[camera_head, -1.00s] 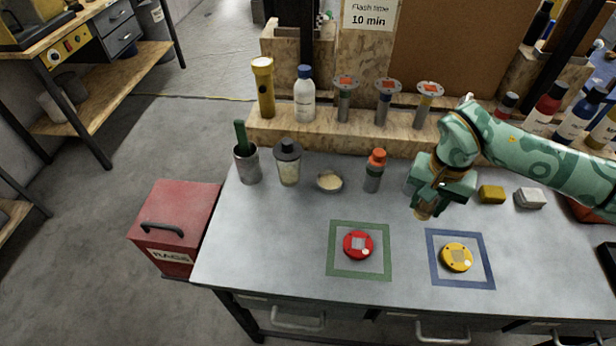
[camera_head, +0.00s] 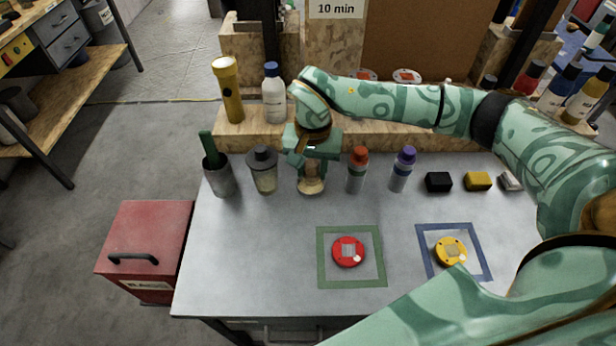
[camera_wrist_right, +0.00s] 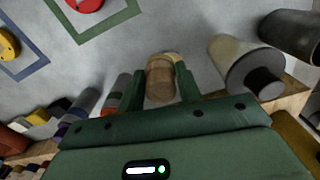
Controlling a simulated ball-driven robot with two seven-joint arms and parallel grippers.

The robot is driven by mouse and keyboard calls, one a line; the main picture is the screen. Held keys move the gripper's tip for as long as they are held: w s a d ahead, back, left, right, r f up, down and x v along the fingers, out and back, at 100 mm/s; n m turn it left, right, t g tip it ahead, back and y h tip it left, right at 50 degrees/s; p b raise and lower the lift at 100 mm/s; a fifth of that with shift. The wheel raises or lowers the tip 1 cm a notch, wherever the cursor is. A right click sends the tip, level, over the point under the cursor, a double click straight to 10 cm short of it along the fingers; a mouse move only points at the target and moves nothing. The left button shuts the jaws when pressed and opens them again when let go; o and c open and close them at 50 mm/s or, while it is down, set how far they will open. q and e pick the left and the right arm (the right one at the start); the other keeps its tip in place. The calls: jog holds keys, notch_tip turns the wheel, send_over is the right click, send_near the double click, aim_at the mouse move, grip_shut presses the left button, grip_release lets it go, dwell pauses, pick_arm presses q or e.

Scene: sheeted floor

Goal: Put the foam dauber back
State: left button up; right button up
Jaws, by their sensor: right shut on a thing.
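My right gripper (camera_head: 312,172) is shut on the foam dauber, whose tan wooden body shows between the two fingers in the right wrist view (camera_wrist_right: 160,80). The gripper points down over the small shallow dish (camera_head: 311,188) at the back of the bench. The dauber is at the dish; I cannot tell whether its foam end touches it. The gripper and dauber cover most of the dish. A red round piece (camera_head: 348,251) lies in the green square, and a yellow round piece (camera_head: 450,251) lies in the blue square. My left gripper is not in view.
A shaker jar with a dark lid (camera_head: 263,170) and a grey cup (camera_head: 217,176) stand left of the dish. An orange-capped bottle (camera_head: 357,170) stands close on its right, then a purple-capped bottle (camera_head: 402,169). A wooden ledge (camera_head: 240,135) runs behind. The bench front left is clear.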

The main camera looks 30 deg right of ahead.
jog(key=w+f, duration=0.1)
jog(key=w+d+f+b, duration=0.1)
jog(key=f, duration=0.1)
jog(key=w+f, duration=0.2)
jog(key=shift+d+f, duration=0.2)
jog(key=shift+d, duration=0.2)
jog(key=shift+w+d+f+b, duration=0.15)
jog(key=shift+f+b, duration=0.15)
jog(key=shift+f, duration=0.6)
jog(key=shift+w+f+b, duration=0.1)
jog(key=shift+f+b, duration=0.15)
jog(key=shift+f, duration=0.65)
jog(key=shift+f, duration=0.15)
jog(key=o, duration=0.9)
notch_tip(320, 180, up, 12)
jog(key=shift+r+p, duration=0.15)
jog(key=shift+p, duration=0.95)
